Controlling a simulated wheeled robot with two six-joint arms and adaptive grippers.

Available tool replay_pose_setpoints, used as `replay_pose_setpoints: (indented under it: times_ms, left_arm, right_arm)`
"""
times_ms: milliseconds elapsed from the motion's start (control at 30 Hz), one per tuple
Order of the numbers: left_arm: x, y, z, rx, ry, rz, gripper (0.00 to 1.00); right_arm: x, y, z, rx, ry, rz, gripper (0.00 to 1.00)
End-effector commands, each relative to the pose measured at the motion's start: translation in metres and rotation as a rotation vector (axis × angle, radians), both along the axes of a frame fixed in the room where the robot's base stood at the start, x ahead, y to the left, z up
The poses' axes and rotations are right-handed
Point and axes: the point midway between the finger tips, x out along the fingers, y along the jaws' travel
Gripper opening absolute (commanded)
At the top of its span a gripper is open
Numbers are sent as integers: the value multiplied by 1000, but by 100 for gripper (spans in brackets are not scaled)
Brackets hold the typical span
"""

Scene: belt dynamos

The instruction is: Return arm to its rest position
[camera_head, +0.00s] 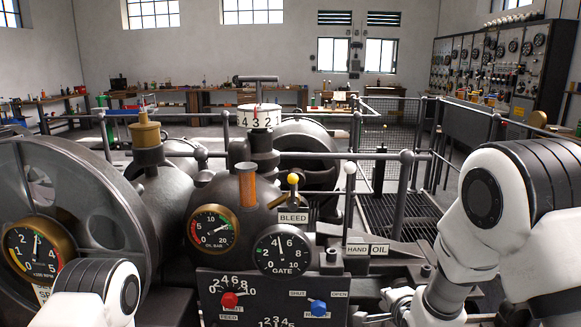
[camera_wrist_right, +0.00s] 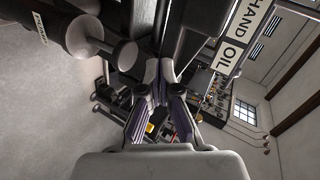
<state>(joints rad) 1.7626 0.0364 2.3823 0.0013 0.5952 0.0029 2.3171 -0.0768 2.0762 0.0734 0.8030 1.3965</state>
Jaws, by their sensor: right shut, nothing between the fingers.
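My right arm (camera_head: 484,205) comes in from the right, a white jointed arm bent down toward the panel. In the right wrist view my right gripper (camera_wrist_right: 160,80) has its fingertips together and nothing between them. The HAND OIL plate (camera_head: 367,249) is near the right hand in the head view. It also shows large in the wrist view (camera_wrist_right: 242,35), to the right of the fingers. A white-knobbed lever (camera_head: 350,168) stands upright behind the plate. Only a white link of my left arm (camera_head: 95,293) shows at bottom left; its gripper is out of the picture.
A control panel (camera_head: 262,290) with a red knob (camera_head: 229,300) and blue knob (camera_head: 319,308) stands in front. Above it are the OIL BAR gauge (camera_head: 212,230), GATE gauge (camera_head: 282,250) and yellow-knobbed BLEED lever (camera_head: 293,179). Railings (camera_head: 406,157) run behind; a flywheel (camera_head: 85,195) is left.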

Motion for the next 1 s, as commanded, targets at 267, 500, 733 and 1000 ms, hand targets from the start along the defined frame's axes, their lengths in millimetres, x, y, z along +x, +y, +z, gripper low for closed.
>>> replay_pose_setpoints:
  times_ms: [267,500,733,1000]
  left_arm:
    - [0,0,1,0,0,0,58]
    - [0,0,1,0,0,0,58]
    - [0,0,1,0,0,0,58]
    - [0,0,1,0,0,0,58]
  right_arm:
    - [-140,-15,-197,-133,498,121,0]
    - [-332,-21,-286,-388,953,636,0]
    - [-361,-18,-277,-654,929,1181,0]
    - [-360,-18,-277,-680,917,1221,0]
